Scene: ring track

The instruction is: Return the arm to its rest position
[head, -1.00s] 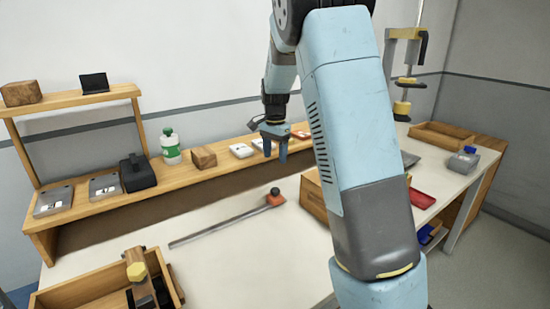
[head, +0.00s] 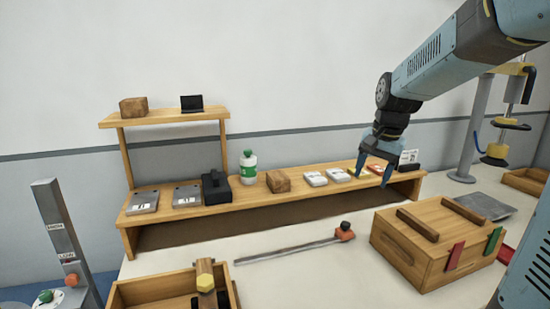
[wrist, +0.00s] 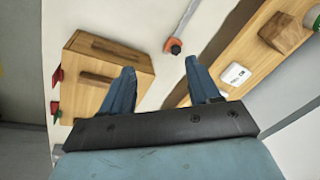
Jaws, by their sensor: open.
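My gripper (head: 373,172) hangs at the end of my blue arm, in front of the right part of the long wooden shelf (head: 325,198) in the head view. Its two blue fingers point down, stand apart and hold nothing. In the wrist view the open fingers (wrist: 157,82) show with empty space between them. The wooden box (head: 440,240) on the table lies below and to the right of the gripper in the head view. It also shows at the left in the wrist view (wrist: 105,95).
On the shelf stand a green-and-white bottle (head: 248,167), a wooden block (head: 278,182), white boxes (head: 315,179) and a black case (head: 216,188). A metal rod with an orange end (head: 344,232) lies on the table. An open wooden tray (head: 150,293) is at the front left. A clamp stand (head: 467,140) rises at the right.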

